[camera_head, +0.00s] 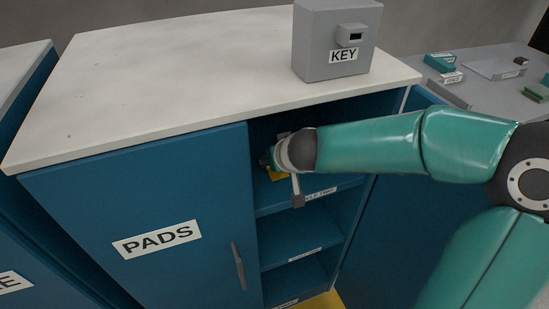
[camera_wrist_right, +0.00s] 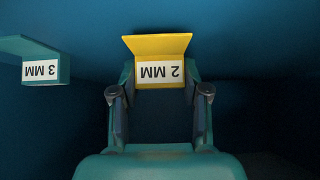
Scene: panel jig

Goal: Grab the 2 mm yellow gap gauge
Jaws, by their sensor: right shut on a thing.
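The yellow gap gauge (camera_wrist_right: 160,46) has a white label reading 2 MM, upside down in the right wrist view. My right gripper (camera_wrist_right: 160,95) has its fingers on either side of the gauge's labelled block and is shut on it. In the head view my right arm reaches into the open cabinet (camera_head: 300,230). A bit of the yellow gauge (camera_head: 278,175) shows below my right gripper (camera_head: 266,160) there, over the upper shelf. The wrist hides most of the gripper and gauge in that view. My left gripper is in neither view.
A teal gauge labelled 3 MM (camera_wrist_right: 45,68) sits left of the yellow one in the right wrist view. A blue PADS door (camera_head: 150,220) covers the cabinet's left part. A grey KEY box (camera_head: 335,40) stands on the white top. Lower shelves look empty.

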